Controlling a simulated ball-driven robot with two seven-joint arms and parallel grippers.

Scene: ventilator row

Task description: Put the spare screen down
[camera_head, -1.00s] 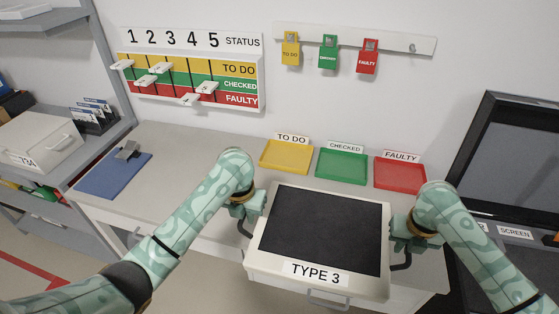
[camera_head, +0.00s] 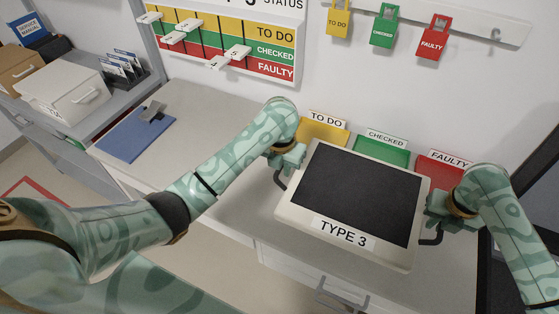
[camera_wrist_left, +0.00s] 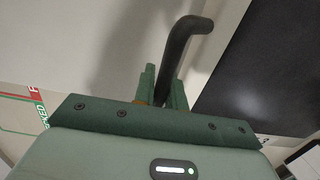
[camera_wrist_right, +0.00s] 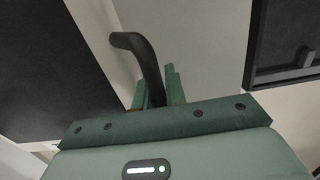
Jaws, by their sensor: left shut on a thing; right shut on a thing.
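The spare screen (camera_head: 355,200) is a cream-framed panel with a dark face and a "TYPE 3" label, held over the right part of the worktop (camera_head: 240,215). I cannot tell whether it touches the worktop. My left gripper (camera_head: 284,172) is shut on the black handle (camera_wrist_left: 178,55) at the screen's left side. My right gripper (camera_head: 432,222) is shut on the black handle (camera_wrist_right: 147,62) at its right side. Both handles show between the fingers in the wrist views. The screen hides parts of the trays behind it.
Yellow (camera_head: 318,132), green (camera_head: 378,152) and red (camera_head: 440,170) trays stand at the wall behind the screen. A blue clipboard (camera_head: 130,138) lies at the worktop's left. Tags hang on a wall rail (camera_head: 470,22). A dark unit stands at the right.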

